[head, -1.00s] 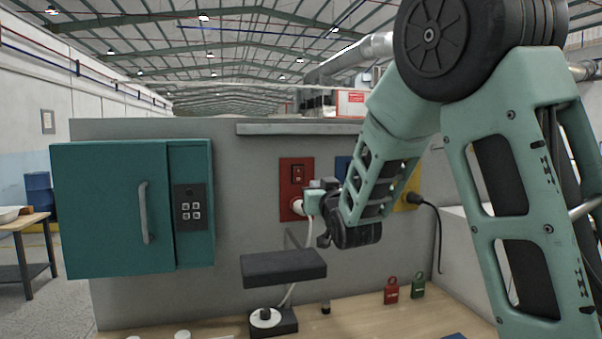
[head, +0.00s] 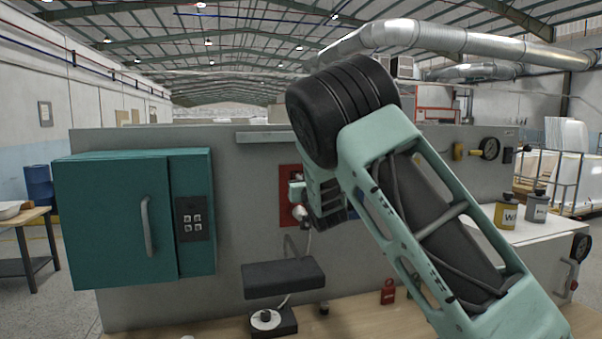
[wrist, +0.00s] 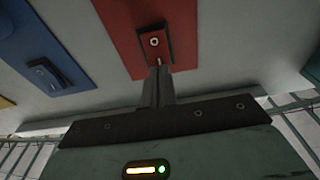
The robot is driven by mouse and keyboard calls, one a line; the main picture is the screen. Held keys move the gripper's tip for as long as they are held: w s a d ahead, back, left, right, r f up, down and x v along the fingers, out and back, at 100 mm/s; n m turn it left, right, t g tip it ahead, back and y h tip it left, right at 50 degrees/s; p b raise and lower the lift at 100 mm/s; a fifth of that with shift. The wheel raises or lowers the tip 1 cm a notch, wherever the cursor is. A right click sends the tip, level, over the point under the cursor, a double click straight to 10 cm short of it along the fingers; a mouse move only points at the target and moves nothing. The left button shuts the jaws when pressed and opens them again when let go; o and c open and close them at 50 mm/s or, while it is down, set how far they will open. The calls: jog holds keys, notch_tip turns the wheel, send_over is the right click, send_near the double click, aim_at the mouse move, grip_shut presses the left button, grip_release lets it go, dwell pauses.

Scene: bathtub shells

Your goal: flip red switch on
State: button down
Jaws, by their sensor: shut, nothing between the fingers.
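The red panel (head: 284,181) is on the grey wall in the head view, mostly covered by my arm. In the wrist view the red panel (wrist: 118,22) carries a dark rocker switch (wrist: 153,42) with a small light ring on it. My gripper (wrist: 158,66) is shut and empty. Its fingertips are at the near edge of the switch in the wrist view; I cannot tell whether they touch it. In the head view my gripper (head: 296,189) is in front of the red panel. Whether the switch is on or off I cannot tell.
A blue panel (wrist: 70,45) with a similar switch lies beside the red one in the wrist view. A teal cabinet (head: 110,220) stands to the left. A black platform (head: 283,277) and a red padlock (head: 388,292) are below.

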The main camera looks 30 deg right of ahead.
jog(key=shift+w+d, duration=0.15)
jog(key=shift+w, duration=0.35)
jog(key=shift+r, duration=0.15)
jog(key=shift+w+d+r+p, duration=0.1)
jog(key=shift+w+r+p, duration=0.1)
jog(key=shift+p, duration=0.2)
jog(key=shift+f, duration=0.25)
jog(key=shift+s, duration=0.1)
